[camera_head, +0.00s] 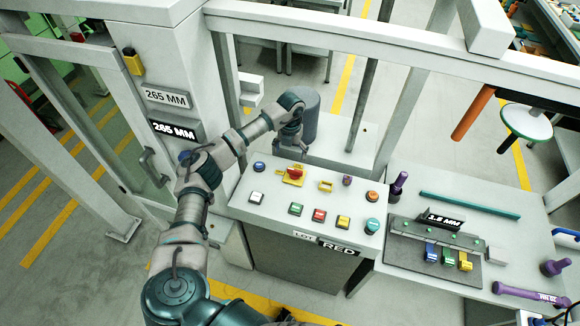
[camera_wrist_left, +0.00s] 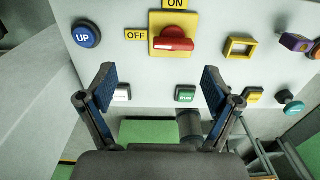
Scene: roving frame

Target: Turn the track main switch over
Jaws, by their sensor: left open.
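The main switch (camera_head: 293,173) is a red handle on a yellow plate near the upper edge of the sloped white panel (camera_head: 265,212). In the left wrist view the red handle (camera_wrist_left: 173,44) lies sideways, with an ON label (camera_wrist_left: 176,4) above and an OFF label (camera_wrist_left: 136,35) at left. My left gripper (camera_wrist_left: 160,88) is open and empty, its two fingers spread wide below the switch in that view, apart from the handle. In the head view my left arm reaches over the panel's far side; its fingers are mostly hidden. My right gripper is not in view.
A blue UP button (camera_wrist_left: 86,35) is left of the switch, and a yellow square frame (camera_wrist_left: 240,47) is right. A lower row of buttons includes a green one (camera_wrist_left: 186,94). A white rail frame (camera_head: 330,28) runs behind. A side table (camera_head: 425,185) with tools stands at right.

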